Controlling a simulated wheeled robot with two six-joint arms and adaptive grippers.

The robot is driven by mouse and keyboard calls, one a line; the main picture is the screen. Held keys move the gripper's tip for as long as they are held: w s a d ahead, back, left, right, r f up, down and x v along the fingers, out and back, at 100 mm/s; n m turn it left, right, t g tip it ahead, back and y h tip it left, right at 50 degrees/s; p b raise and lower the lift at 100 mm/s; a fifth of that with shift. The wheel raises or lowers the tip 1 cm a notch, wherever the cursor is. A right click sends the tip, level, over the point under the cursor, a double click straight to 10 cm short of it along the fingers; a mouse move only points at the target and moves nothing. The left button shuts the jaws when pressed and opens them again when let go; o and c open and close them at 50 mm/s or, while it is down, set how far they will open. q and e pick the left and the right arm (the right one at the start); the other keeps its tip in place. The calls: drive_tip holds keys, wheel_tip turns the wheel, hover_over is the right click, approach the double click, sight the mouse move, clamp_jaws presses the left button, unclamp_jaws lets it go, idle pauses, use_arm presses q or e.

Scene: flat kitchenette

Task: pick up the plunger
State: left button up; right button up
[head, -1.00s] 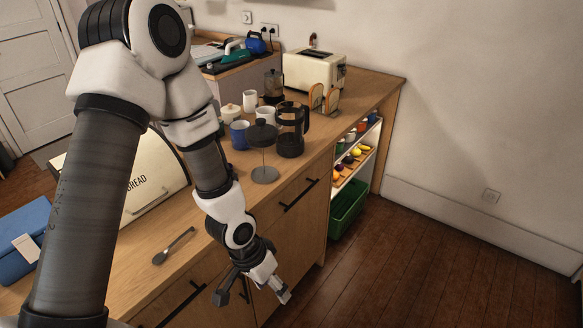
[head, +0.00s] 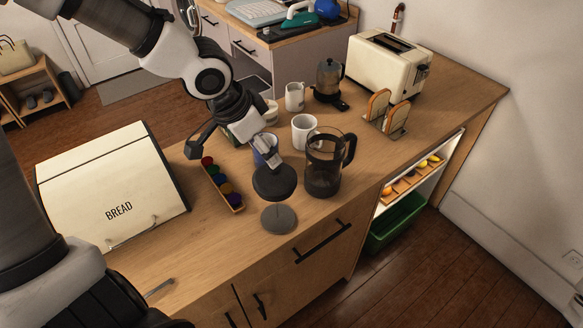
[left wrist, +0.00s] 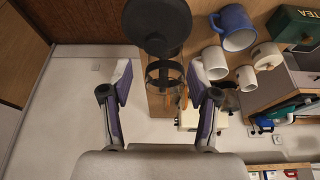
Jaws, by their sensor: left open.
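The plunger has a dark round lid (head: 274,181), a thin rod and a grey disc (head: 279,217). It stands upright on the wooden counter near its front edge, left of the glass coffee press jug (head: 323,168). In the left wrist view, the plunger's dark lid (left wrist: 157,22) is at the top centre, beyond the fingertips. My left gripper (head: 232,152) is open and empty, just behind and above the plunger. One finger overlaps the area right behind the lid; I cannot tell whether it touches. My right gripper is not in view.
A white mug (head: 304,131) and a blue mug (head: 264,148), partly hidden, stand close behind. A tray of coloured pods (head: 223,186) lies left. A bread box (head: 112,190), toast rack (head: 388,115) and toaster (head: 385,68) are farther off.

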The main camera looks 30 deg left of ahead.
sight(269, 168)
use_arm(q)
drive_tip(key=shift+d+f+b, duration=0.1)
drive_tip(key=shift+f+b, duration=0.5)
drive_tip(key=shift+f, duration=0.3)
drive_tip(key=shift+s+d+f, duration=0.3)
drive_tip(key=shift+s+f, duration=0.05)
drive_tip(key=shift+s, duration=0.35)
drive_tip(key=f, duration=0.1)
drive_tip(key=w+f, duration=0.2)
drive_tip(key=f, duration=0.1)
drive_tip(key=shift+w+b, duration=0.25)
drive_tip(key=shift+b, duration=0.05)
drive_tip(key=shift+w, duration=0.25)
drive_tip(key=shift+s, duration=0.15)
drive_tip(key=shift+s+d+r, duration=0.1)
drive_tip(key=shift+s+r, duration=0.1)
drive_tip(key=shift+s, duration=0.05)
drive_tip(key=c, duration=0.5)
drive_tip(key=shift+s+r, duration=0.1)
drive_tip(key=shift+s, duration=0.1)
drive_tip(key=c, duration=0.5)
clamp_jaws()
drive_tip(key=shift+w, duration=0.1)
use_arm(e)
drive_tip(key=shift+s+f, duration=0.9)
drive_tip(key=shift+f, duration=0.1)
